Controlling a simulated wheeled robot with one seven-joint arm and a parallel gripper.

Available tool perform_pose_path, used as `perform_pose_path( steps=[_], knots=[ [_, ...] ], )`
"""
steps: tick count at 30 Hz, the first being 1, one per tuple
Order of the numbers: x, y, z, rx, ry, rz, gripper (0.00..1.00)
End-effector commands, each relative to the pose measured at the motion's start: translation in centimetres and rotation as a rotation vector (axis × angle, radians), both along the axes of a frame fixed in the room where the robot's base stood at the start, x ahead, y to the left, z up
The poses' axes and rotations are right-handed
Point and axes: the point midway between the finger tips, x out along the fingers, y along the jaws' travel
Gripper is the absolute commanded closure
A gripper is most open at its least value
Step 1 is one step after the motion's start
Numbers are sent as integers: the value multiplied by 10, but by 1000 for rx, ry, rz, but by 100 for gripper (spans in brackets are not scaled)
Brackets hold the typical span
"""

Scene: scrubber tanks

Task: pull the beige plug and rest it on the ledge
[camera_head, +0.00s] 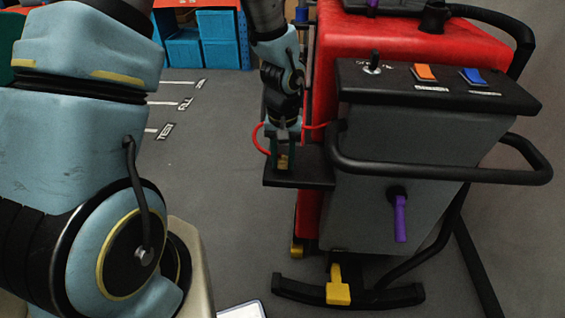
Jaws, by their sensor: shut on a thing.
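My gripper (283,157) points down over the small black ledge (316,174) on the left side of the red and grey scrubber (400,140). It is shut on the small beige plug (284,162), which shows between the fingertips. The plug is at the ledge's left part, low over its surface; I cannot tell whether it touches. A red cable (258,143) loops out left of the gripper and also shows on its right, running toward the machine. The gripper hides part of the plug and the cable.
The scrubber's black bar handle (450,174) sticks out on the right. Its top panel (440,88) has a toggle, an orange switch and a blue switch. A purple lever (400,218) hangs on the front. Blue bins (200,45) stand at the back. The floor on the left is clear.

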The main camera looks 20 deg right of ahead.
Motion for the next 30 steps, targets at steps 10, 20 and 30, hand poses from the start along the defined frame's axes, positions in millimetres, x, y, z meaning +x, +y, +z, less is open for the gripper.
perform_pose_path(
  steps=[10, 20, 30],
  knots=[
    [0, 0, 0, 0, 0, 0, 100],
    [0, 0, 0, 0, 0, 0, 49],
    [0, 0, 0, 0, 0, 0, 10]
  ],
)
